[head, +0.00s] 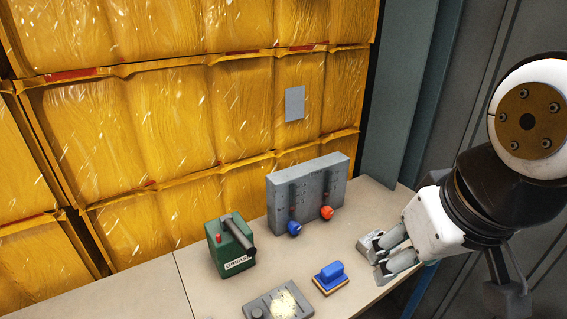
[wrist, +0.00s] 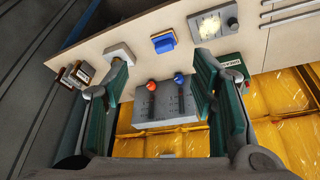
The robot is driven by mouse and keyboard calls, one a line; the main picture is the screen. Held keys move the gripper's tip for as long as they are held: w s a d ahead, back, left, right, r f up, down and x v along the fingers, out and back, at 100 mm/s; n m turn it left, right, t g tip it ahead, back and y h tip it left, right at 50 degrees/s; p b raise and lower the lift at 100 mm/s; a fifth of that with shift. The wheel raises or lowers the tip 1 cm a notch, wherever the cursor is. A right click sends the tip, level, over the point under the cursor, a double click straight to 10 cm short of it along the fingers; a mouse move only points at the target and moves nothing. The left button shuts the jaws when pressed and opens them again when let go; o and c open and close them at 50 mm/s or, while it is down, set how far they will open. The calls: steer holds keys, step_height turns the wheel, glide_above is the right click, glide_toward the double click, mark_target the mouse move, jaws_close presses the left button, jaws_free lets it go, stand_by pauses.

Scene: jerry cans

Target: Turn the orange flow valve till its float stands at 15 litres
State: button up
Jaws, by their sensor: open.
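A grey flow panel (head: 308,180) with two upright scales stands at the back of the bench. The orange valve (head: 326,212) is a round knob low on its right side in the head view. A blue valve (head: 294,228) sits to its left. The floats and scale marks are too small to read. My gripper (head: 380,258) is open near the bench's right side, in front of and to the right of the panel, apart from the valves. In the wrist view the orange valve (wrist: 151,86) and blue valve (wrist: 179,79) show between the spread fingers.
A green grease can (head: 230,245) stands left of the panel. A blue-handled block (head: 331,277) and a grey dial box (head: 278,304) lie nearer the front. Small labelled boxes (wrist: 75,75) show in the wrist view. Yellow wrapped stacks (head: 190,110) rise behind the bench.

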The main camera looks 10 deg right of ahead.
steer(key=w+d+f+t+h+b, duration=0.1)
steer(key=w+d+f, duration=0.1)
steer(key=w+d, duration=0.35)
steer(key=w+d+f+h+b, duration=0.2)
steer(key=w, duration=0.6)
steer(key=n+t+y+b, duration=0.4)
steer(key=n+y+b, duration=0.1)
steer(key=n, duration=0.1)
glide_toward(329, 213)
steer(key=b+x, duration=0.6)
steer(key=x, duration=0.3)
steer(key=shift+w+d+f, duration=0.1)
steer(key=shift+w, duration=0.1)
steer(key=c, duration=1.1)
steer(key=shift+c, duration=0.2)
